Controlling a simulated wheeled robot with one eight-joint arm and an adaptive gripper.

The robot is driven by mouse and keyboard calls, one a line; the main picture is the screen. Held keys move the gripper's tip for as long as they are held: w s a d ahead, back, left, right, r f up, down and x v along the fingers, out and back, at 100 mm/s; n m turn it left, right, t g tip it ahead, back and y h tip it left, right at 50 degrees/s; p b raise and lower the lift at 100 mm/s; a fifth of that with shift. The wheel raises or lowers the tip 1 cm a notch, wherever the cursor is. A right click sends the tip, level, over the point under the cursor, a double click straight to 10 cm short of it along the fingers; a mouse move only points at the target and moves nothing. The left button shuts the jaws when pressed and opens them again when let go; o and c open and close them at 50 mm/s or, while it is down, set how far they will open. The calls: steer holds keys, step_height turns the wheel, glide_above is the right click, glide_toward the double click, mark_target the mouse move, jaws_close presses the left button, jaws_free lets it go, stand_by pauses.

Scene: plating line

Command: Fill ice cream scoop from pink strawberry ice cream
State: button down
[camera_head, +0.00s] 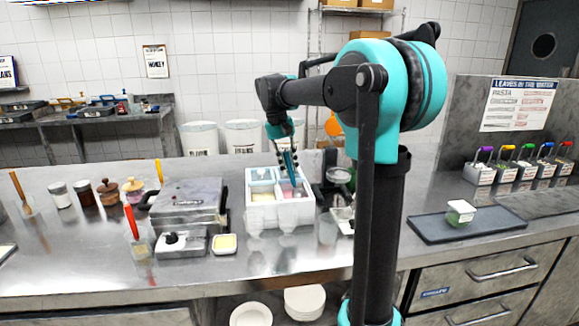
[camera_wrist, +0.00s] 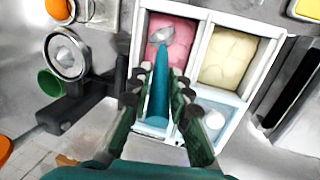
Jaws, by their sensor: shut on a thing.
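My gripper (camera_wrist: 160,84) is shut on the teal handle of an ice cream scoop (camera_wrist: 161,70). The scoop's grey metal head (camera_wrist: 163,34) points away from the fingers and lies over the pink strawberry ice cream (camera_wrist: 181,33) in the wrist view. I cannot tell whether the head touches the ice cream or holds any. The pink ice cream fills one compartment of a white tub box (camera_head: 280,215). In the head view, my gripper (camera_head: 284,150) is above this box with the scoop tilted down into it, and the scoop's head is hard to see.
Pale yellow ice cream (camera_wrist: 228,55) fills the compartment beside the pink. A compartment nearer my gripper holds a pale round thing (camera_wrist: 214,120). A dark appliance (camera_head: 327,178) stands close right of the box. A grey press (camera_head: 187,207) stands to its left.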

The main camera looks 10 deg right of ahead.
steer(key=shift+w+a, duration=0.2)
steer(key=shift+w, duration=0.1)
steer(key=shift+w+a, duration=0.1)
steer(key=shift+w, duration=0.15)
steer(key=shift+r, duration=0.15)
steer(key=shift+s+d+r+v, duration=0.1)
steer(key=shift+d+v, duration=0.2)
steer(key=shift+v, duration=1.15)
steer(key=shift+s+d+r+v, duration=0.1)
steer(key=shift+d+v, duration=0.2)
steer(key=shift+v, duration=1.1)
steer(key=shift+s+d+v, duration=0.1)
steer(key=shift+d+v, duration=0.2)
steer(key=shift+v, duration=1.15)
